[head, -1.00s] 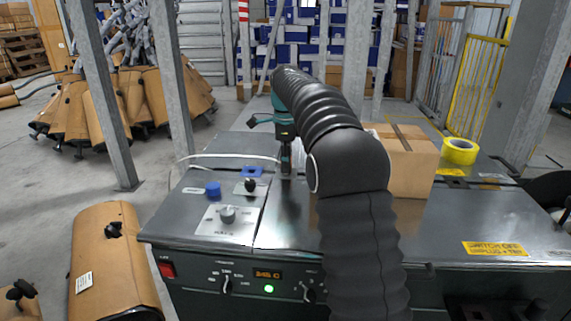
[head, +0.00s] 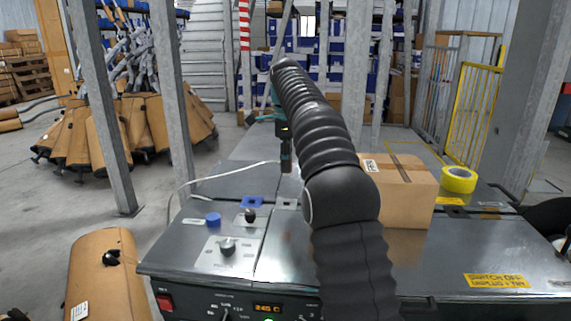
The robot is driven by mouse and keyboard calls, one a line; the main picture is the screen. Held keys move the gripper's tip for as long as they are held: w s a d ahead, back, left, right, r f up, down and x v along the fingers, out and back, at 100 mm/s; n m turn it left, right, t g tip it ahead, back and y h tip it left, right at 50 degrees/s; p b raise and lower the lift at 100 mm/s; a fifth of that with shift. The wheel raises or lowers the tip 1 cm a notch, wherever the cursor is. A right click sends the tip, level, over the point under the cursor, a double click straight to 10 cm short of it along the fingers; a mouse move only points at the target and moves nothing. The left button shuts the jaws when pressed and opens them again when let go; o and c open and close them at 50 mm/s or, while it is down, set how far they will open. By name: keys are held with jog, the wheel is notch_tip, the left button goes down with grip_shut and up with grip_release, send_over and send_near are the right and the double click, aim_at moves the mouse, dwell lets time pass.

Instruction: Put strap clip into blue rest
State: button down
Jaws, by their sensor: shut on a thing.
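My gripper (head: 286,168) points down above the table, left of my arm's black sleeve. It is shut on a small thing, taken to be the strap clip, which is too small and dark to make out. The blue rest (head: 251,203) is a small blue block on the table, left of and below my gripper in the picture. The gripper is apart from the rest, and nothing can be seen lying in it.
A grey metal table (head: 300,255) bears a black knob (head: 250,216), a blue cap (head: 213,219) and a grey knob (head: 227,247). A small grey fixture (head: 287,204) lies below my gripper. A cardboard box (head: 405,195) and yellow tape (head: 459,180) stand right. A white cable (head: 215,176) curves left.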

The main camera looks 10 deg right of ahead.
jog(key=shift+s, duration=0.1)
jog(key=shift+n, duration=0.7)
jog(key=shift+s+a+f, duration=0.1)
jog(key=shift+s+f, duration=0.4)
jog(key=shift+s, duration=0.3)
jog(key=shift+s+d+f, duration=0.1)
jog(key=shift+s+f, duration=0.4)
jog(key=shift+s, duration=0.35)
jog(key=shift+s+a+f, duration=0.1)
jog(key=shift+s+f, duration=0.4)
jog(key=shift+s, duration=0.3)
